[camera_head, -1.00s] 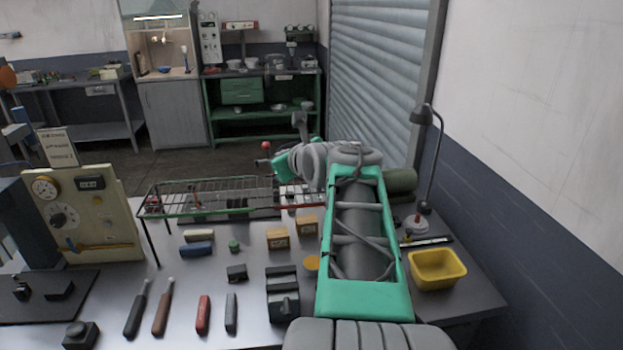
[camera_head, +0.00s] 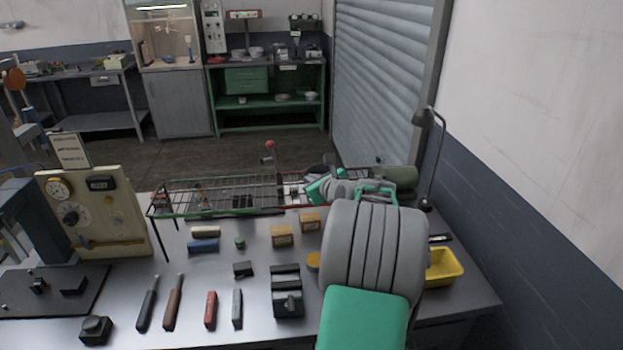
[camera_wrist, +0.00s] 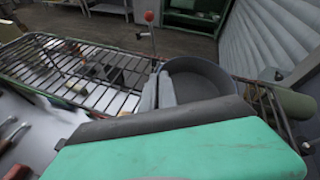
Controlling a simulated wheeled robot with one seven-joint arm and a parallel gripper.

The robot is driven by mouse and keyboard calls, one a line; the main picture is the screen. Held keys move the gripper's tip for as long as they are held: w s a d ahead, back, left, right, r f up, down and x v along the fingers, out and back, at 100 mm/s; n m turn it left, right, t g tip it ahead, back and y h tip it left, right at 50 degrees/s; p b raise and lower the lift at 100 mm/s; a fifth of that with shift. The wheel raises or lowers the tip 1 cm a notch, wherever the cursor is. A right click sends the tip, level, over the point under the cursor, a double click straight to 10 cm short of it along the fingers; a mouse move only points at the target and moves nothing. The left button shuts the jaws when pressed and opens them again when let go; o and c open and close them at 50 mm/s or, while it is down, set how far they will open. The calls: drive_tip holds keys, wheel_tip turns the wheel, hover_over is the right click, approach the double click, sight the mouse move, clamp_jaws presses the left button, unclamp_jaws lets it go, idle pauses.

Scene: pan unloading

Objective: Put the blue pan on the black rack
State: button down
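A round dark grey-blue pan (camera_wrist: 200,78) shows in the wrist view, over or on the right part of the wire rack (camera_wrist: 75,75); whether it touches the wires is unclear. In the head view the rack (camera_head: 215,195) stands at the back of the table, with a green front rail and a red part at right. My gripper (camera_wrist: 157,92) is over the rack, its two pale fingers close together beside the pan's left side. The pan's handle is hidden, so a hold on it cannot be confirmed. In the head view my arm mostly hides the pan.
A gauge panel (camera_head: 95,212) stands left of the rack. Small boxes (camera_head: 282,236), tools (camera_head: 172,302) and a black block (camera_head: 287,292) lie in front. A yellow bin (camera_head: 444,267) and lamp (camera_head: 432,150) are at right. A red-knobbed stalk (camera_head: 270,146) rises behind the rack.

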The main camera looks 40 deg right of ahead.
drive_tip(key=c, duration=1.7)
unclamp_jaws()
drive_tip(key=shift+f, duration=0.1)
drive_tip(key=b+v, duration=0.3)
drive_tip(key=v, duration=0.9)
drive_tip(key=w+a+f+n+g+y, duration=0.1)
drive_tip(key=a+f+n+g+y, duration=0.1)
drive_tip(key=a+n, duration=0.85)
drive_tip(key=w+a+f+n+g+y, duration=0.25)
drive_tip(key=a+n, duration=0.55)
drive_tip(key=a, duration=0.5)
drive_tip(key=s+a+f+n+g, duration=0.1)
drive_tip(key=s+a+n, duration=0.3)
drive_tip(key=n, duration=0.2)
drive_tip(key=s+a+f+n+g, duration=0.1)
drive_tip(key=s+a+f+n, duration=0.1)
drive_tip(key=s+a+n, duration=0.2)
drive_tip(key=s+a+f+n+g, duration=0.1)
drive_tip(key=s+a+n+g, duration=0.1)
drive_tip(key=s+a+n, duration=0.3)
drive_tip(key=shift+a+f+n, duration=0.15)
drive_tip(key=shift+f+n, duration=0.05)
drive_tip(key=shift+n, duration=1.15)
